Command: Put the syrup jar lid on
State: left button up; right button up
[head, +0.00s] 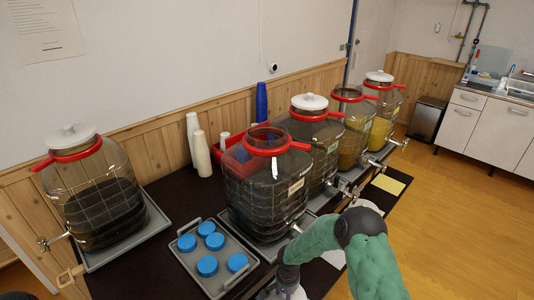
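Several large clear jars with red collars and taps stand in a row; their labels are too small to read, so I cannot tell which is the syrup jar. The near middle jar (262,190), with dark contents, has no lid on its open top. A brownish jar (351,132) farther back also shows no lid. White knobbed lids sit on the far left jar (70,136), the third jar (309,102) and the farthest jar (380,76). My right gripper (276,291) is at the bottom edge, partly cut off, below the near middle jar.
A grey tray (187,229) with several blue caps (208,266) lies left of the near middle jar. White cup stacks (202,153), a blue stack (261,102) and a red crate (232,145) stand behind.

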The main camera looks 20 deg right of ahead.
jog(key=shift+b, duration=0.3)
dwell(0.5)
grip_shut()
jog(key=shift+r, duration=0.15)
jog(key=shift+r+p, duration=1.95)
jog(key=shift+r, duration=1.45)
